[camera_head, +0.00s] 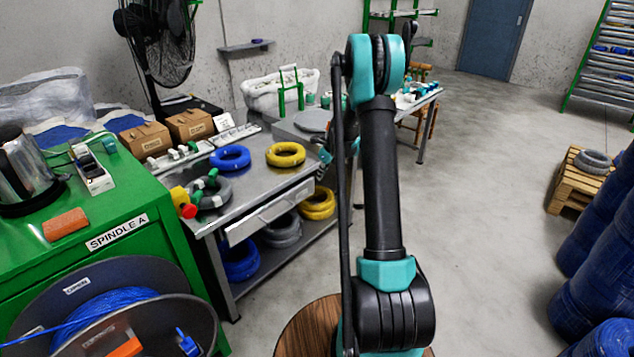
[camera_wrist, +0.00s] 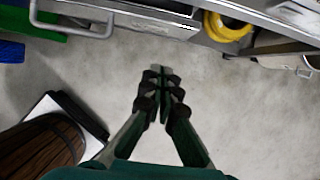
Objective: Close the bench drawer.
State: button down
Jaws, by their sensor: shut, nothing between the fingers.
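The metal bench (camera_head: 253,177) stands left of my arm in the head view. Its grey drawer (camera_head: 268,212) is under the top, on the side facing me; its front appears to stand out a little, but I cannot tell how far. In the wrist view, the drawer front (camera_wrist: 150,12) seems to run along the top edge, partly cut off. My gripper (camera_wrist: 160,75) is shut and empty, over bare floor and apart from the bench front. In the head view my arm hides most of the gripper.
Blue (camera_head: 230,158) and yellow (camera_head: 285,154) cable coils lie on the bench, with more coils on its lower shelf. A green cabinet (camera_head: 110,213) and a cable reel (camera_head: 115,315) stand at left. Blue barrels (camera_head: 600,240) stand at right. The floor (camera_head: 480,200) between is clear.

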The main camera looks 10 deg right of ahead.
jog(key=c, duration=2.3)
grip_release()
jog(key=shift+v, duration=0.9)
jog(key=o, duration=0.3)
jog(key=shift+a+r, duration=0.15)
jog(key=shift+r, duration=0.05)
jog(key=o, duration=0.4)
jog(key=s+a+r+n+g, duration=0.1)
jog(key=s+a+r+n, duration=0.1)
jog(key=a+n, duration=0.6)
jog(key=shift+s+r+n+h, duration=0.15)
jog(key=shift+s+n+h, duration=0.15)
jog(key=shift+s, duration=0.55)
jog(key=r+n, duration=0.2)
jog(key=n, duration=0.7)
send_over(282, 213)
jog(key=s+d, duration=0.2)
jog(key=s, duration=0.1)
jog(key=shift+g+h, duration=0.4)
jog(key=w+f, duration=0.1)
jog(key=f, duration=0.4)
jog(key=w+a+f, duration=0.1)
jog(key=f, duration=0.5)
jog(key=w+a+f, duration=0.1)
jog(key=f, duration=0.5)
jog(key=shift+r, duration=0.1)
jog(key=shift+c, duration=0.4)
grip_shut()
